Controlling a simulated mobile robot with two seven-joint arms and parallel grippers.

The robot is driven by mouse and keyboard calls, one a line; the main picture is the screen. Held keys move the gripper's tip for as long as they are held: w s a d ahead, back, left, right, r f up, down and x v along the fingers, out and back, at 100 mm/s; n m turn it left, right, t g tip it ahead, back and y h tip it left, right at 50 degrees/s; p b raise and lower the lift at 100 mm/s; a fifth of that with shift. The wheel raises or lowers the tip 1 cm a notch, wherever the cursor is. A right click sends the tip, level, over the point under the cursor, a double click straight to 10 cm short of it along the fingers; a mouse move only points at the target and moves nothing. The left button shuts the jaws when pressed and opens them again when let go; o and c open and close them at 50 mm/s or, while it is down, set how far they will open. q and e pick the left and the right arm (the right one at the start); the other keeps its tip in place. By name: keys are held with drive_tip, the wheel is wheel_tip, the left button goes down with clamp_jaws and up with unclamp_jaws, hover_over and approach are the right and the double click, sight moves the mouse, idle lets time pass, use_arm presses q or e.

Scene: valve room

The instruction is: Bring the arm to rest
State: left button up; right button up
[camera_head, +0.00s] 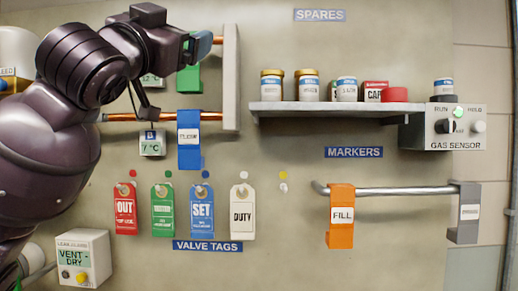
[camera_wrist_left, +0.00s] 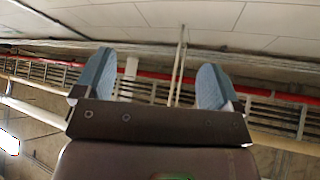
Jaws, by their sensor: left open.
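My left arm comes in from the left in the head view, dark and large, and covers part of the wall board. My left gripper (camera_head: 202,46) is at the upper left in front of the board, near a green tag and a copper pipe. In the left wrist view its two blue-grey fingers (camera_wrist_left: 154,88) stand wide apart with nothing between them. Behind them are the ceiling, a red pipe and railings. My right gripper is in neither view.
A shelf (camera_head: 330,106) holds several jars and a red cap. Valve tags hang below, including a red tag (camera_head: 125,210). An orange FILL marker (camera_head: 341,215) hangs on a rail. A gas sensor box (camera_head: 452,127) is at right, a VENT-DRY box (camera_head: 85,257) at lower left.

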use_arm(q)
drive_tip(key=w+f, duration=0.7)
drive_tip(key=f, duration=0.6)
drive_tip(key=w+a+f+n+g+y, duration=0.1)
drive_tip(key=a+f, duration=0.2)
drive_tip(key=f, duration=0.9)
drive_tip(key=w+a+f+n+g+y, duration=0.1)
drive_tip(key=a+f+y, duration=0.1)
drive_tip(key=f, duration=1)
drive_tip(key=w+a+f+n+g+y, duration=0.1)
drive_tip(key=a+f, duration=0.2)
drive_tip(key=f, duration=0.8)
drive_tip(key=s+a+f+n+g+y, duration=0.2)
drive_tip(key=s+f, duration=0.4)
drive_tip(key=f, duration=0.4)
drive_tip(key=s+a+f+n+g+y, duration=0.1)
drive_tip(key=s+a+f+n, duration=0.1)
drive_tip(key=s+f, duration=0.6)
drive_tip(key=s+a+f+n+g+y, duration=0.15)
drive_tip(key=s+f, duration=0.25)
drive_tip(key=f, duration=0.8)
drive_tip(key=s+a+f+n+g+y, duration=0.1)
drive_tip(key=s+f+g, duration=0.2)
drive_tip(key=s+f, duration=0.4)
drive_tip(key=s, duration=0.4)
drive_tip(key=shift+a+f, duration=0.25)
drive_tip(key=shift+f, duration=0.05)
drive_tip(key=shift+s, duration=0.1)
